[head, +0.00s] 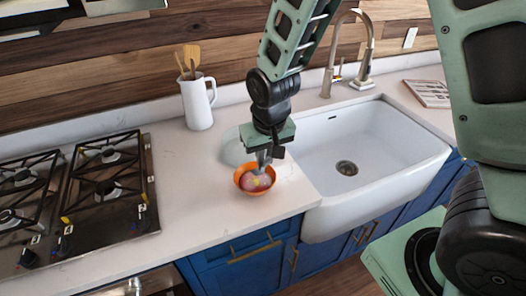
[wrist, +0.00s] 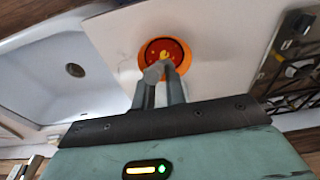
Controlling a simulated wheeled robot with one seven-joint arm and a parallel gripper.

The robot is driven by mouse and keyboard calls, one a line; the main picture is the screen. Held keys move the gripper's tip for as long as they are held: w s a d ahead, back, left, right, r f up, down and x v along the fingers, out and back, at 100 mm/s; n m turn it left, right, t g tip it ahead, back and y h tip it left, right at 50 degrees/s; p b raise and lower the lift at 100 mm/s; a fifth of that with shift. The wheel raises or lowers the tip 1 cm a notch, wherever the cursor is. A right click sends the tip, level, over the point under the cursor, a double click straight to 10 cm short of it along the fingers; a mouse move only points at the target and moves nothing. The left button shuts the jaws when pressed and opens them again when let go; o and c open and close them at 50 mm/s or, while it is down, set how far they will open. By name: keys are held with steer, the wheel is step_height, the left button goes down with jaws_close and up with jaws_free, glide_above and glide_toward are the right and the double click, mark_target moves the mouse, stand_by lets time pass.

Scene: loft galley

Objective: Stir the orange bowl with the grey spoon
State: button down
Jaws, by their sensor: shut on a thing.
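The orange bowl (head: 240,183) stands on the white counter between the stove and the sink, with reddish contents and a yellow bit inside. It also shows in the wrist view (wrist: 186,67), just beyond my fingertips. My gripper (head: 264,157) points down right above the bowl. It is shut on the grey spoon (wrist: 153,72), which shows only as a short grey piece at the fingertips. The spoon's lower end reaches over or into the bowl. Whether it touches the contents or the bowl wall I cannot tell.
A pale round dish (head: 232,150) sits just behind the bowl. A white pitcher (head: 198,103) with wooden utensils stands farther back. The white sink (head: 385,140) is close on the right, the gas stove (head: 80,200) on the left. The counter left of the bowl is clear.

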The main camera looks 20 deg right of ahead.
mark_target(262, 172)
steer(key=shift+s+f+b, duration=0.3)
steer(key=shift+f+b, duration=0.15)
steer(key=shift+f, duration=0.15)
steer(key=shift+s+f+b, duration=0.3)
steer(key=shift+f+b, duration=0.1)
steer(key=shift+f, duration=0.15)
steer(key=shift+w+f+b, duration=0.5)
steer(key=shift+f, duration=0.25)
steer(key=shift+w+f+b, duration=0.5)
steer(key=shift+f, duration=0.3)
steer(key=shift+w+f+b, duration=0.5)
steer(key=shift+f, duration=0.25)
steer(key=shift+w+f, duration=0.2)
steer(key=shift+w, duration=0.15)
